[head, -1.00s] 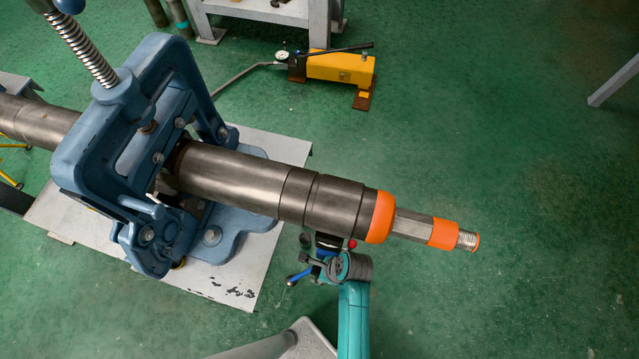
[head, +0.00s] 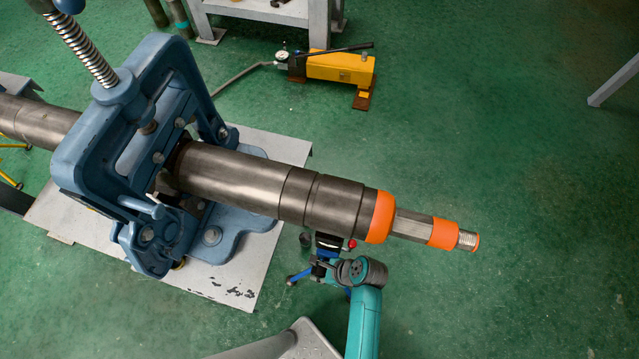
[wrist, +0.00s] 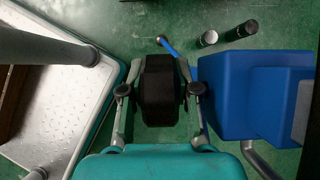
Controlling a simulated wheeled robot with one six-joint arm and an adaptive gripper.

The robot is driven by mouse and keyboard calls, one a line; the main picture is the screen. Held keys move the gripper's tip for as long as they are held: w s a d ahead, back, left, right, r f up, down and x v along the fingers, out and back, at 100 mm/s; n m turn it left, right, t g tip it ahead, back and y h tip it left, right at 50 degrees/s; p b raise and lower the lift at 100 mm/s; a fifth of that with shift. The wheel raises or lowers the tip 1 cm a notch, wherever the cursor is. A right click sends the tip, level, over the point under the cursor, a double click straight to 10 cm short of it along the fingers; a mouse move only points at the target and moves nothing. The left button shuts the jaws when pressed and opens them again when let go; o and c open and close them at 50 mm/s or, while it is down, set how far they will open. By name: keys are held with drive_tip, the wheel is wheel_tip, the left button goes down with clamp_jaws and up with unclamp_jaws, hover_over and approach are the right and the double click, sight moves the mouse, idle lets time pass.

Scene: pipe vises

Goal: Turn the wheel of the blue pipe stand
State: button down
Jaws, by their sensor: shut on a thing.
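Under the pipe's right part in the head view, the blue pipe stand is mostly hidden by the pipe and my arm. A blue spoke (head: 300,275), perhaps of its wheel, sticks out left of my gripper (head: 325,262). In the wrist view my gripper (wrist: 158,92) has one finger on each side of a black rounded part (wrist: 160,85) and is shut on it. I cannot tell whether this part belongs to the wheel. A blue rod with a grey end (wrist: 165,45) shows just beyond it.
A long steel pipe (head: 235,180) with orange bands runs through the blue vise (head: 85,165) on a grey plate (head: 225,285). A yellow pump (head: 335,67) stands behind. A blue box (wrist: 235,95) is close on the right in the wrist view.

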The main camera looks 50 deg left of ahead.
drive_tip(key=g+y, duration=0.1)
drive_tip(key=y, duration=0.1)
drive_tip(key=g+y, duration=0.2)
drive_tip(key=y, duration=0.1)
drive_tip(key=shift+w+d+r, duration=0.2)
drive_tip(key=g+y, duration=0.3)
drive_tip(key=y, duration=0.1)
drive_tip(key=shift+d, duration=0.1)
drive_tip(key=shift+r+g+y, duration=0.1)
drive_tip(key=shift+g+y, duration=0.2)
drive_tip(key=shift+y, duration=0.4)
drive_tip(key=c, duration=1.1)
unclamp_jaws()
drive_tip(key=shift+w+d, duration=0.1)
drive_tip(key=shift+d, duration=0.05)
drive_tip(key=shift+v, duration=3.65)
